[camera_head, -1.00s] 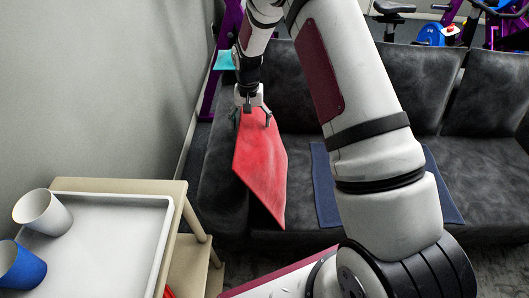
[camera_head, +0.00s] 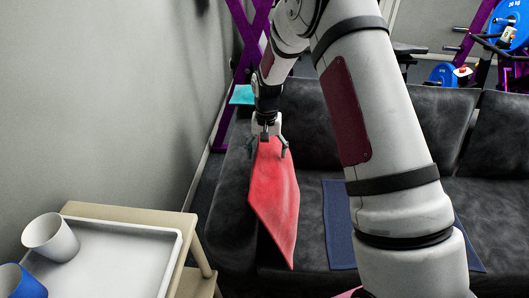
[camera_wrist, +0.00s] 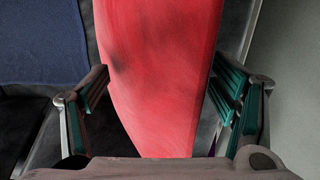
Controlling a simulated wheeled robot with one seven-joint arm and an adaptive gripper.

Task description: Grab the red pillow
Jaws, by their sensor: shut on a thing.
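The red pillow (camera_head: 274,195) hangs tilted from my gripper (camera_head: 267,148) in the head view, in front of the dark sofa. My gripper is shut on its upper edge, with a finger on either side. In the wrist view the red pillow (camera_wrist: 165,75) fills the middle between the green-padded fingers of my gripper (camera_wrist: 165,105). The pillow's lower corner hangs free in the head view. Its far side is hidden.
A dark sofa (camera_head: 480,140) stands behind, with a blue cloth (camera_head: 338,225) on its seat. A wooden stand (camera_head: 140,217) with a white tray (camera_head: 165,240), a white cup (camera_head: 50,238) and a blue cup (camera_head: 20,283) is at left. A grey wall (camera_head: 100,100) bounds the left side.

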